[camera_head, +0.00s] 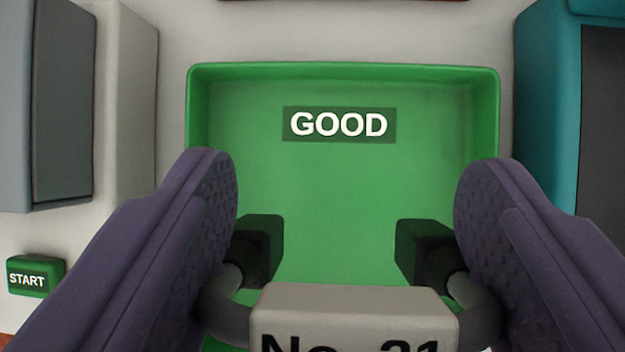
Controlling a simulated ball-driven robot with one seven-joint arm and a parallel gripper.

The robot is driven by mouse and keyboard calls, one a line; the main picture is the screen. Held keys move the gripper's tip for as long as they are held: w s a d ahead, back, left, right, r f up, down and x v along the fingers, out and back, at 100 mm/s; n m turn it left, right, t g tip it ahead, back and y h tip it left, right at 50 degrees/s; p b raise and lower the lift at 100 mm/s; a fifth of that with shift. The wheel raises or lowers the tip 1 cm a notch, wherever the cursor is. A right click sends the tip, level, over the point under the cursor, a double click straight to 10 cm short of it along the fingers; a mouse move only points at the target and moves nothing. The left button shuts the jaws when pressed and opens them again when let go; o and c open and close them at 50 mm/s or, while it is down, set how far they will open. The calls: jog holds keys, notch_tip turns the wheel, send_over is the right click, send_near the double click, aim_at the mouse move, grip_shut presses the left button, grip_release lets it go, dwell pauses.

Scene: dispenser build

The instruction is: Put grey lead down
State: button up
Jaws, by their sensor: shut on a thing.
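The grey lead (354,310) is at the bottom middle. It has a light grey block with a dark printed label beginning "No.", cut off by the lower edge. A grey cable curves out on each side of the block to a black end piece, one on the left (262,240) and one on the right (420,245). My gripper (345,205) has purple padded fingers on both sides and is shut on the lead. A green tray marked GOOD (342,75) lies beyond and below the lead. I cannot tell the height between them.
The visible tray floor is empty. A grey unit (125,100) stands left of the tray, and a green START button (36,277) is at the lower left. A teal unit (548,110) stands close to the tray's right side. The surface around the tray is pale.

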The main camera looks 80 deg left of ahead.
notch_tip(320, 180, down, 6)
jog(key=shift+r+b, duration=0.1)
jog(key=shift+b, duration=1.05)
jog(key=o, duration=1.2)
